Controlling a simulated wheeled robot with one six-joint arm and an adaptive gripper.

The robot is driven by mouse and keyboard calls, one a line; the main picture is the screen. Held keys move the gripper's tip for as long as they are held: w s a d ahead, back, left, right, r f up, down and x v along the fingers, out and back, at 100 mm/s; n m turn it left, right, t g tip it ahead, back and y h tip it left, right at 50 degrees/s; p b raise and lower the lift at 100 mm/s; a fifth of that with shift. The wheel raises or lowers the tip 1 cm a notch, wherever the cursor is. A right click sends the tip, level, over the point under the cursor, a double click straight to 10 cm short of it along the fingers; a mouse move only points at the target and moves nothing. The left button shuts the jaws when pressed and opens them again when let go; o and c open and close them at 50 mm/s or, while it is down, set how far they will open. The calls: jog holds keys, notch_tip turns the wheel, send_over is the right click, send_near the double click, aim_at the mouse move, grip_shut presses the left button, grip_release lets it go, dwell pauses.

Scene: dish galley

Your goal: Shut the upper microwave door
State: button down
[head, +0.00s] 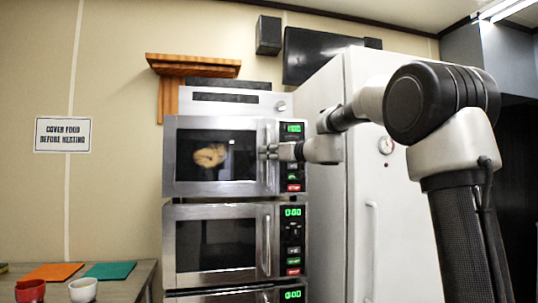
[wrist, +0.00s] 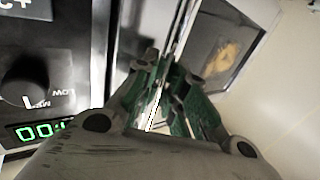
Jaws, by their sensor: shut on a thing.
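The upper microwave (head: 293,160) is the top unit of a stack, with a lit green display. Its door (head: 215,187) has a steel frame and a dark window with tan food visible behind it. The door lies flush or nearly flush with the front; I cannot tell whether a small gap remains. The door also shows in the wrist view (wrist: 215,28). Its upright bar handle (head: 268,180) is at the door's right edge. My gripper (head: 268,151) is shut on this handle at mid-height. In the wrist view its green-padded fingers (wrist: 165,100) close around the bar.
A second microwave (head: 215,245) stands directly below, its door shut, with a third partly visible under it. A tall white cabinet (head: 350,220) stands close on the right. A table (head: 125,290) at lower left holds cups and orange and green mats.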

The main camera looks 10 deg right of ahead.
jog(key=shift+w+d+y, duration=0.15)
jog(key=shift+w+y, duration=0.15)
jog(key=shift+w, duration=0.35)
jog(key=shift+w+r+n+g+y, duration=0.15)
jog(key=shift+n+g+y, duration=0.15)
jog(key=shift+n, duration=0.1)
jog(key=c, duration=1.8)
grip_release()
jog(key=shift+o, duration=0.4)
jog(key=shift+w+d, duration=0.1)
jog(key=shift+w, duration=0.05)
jog(key=v, duration=1.2)
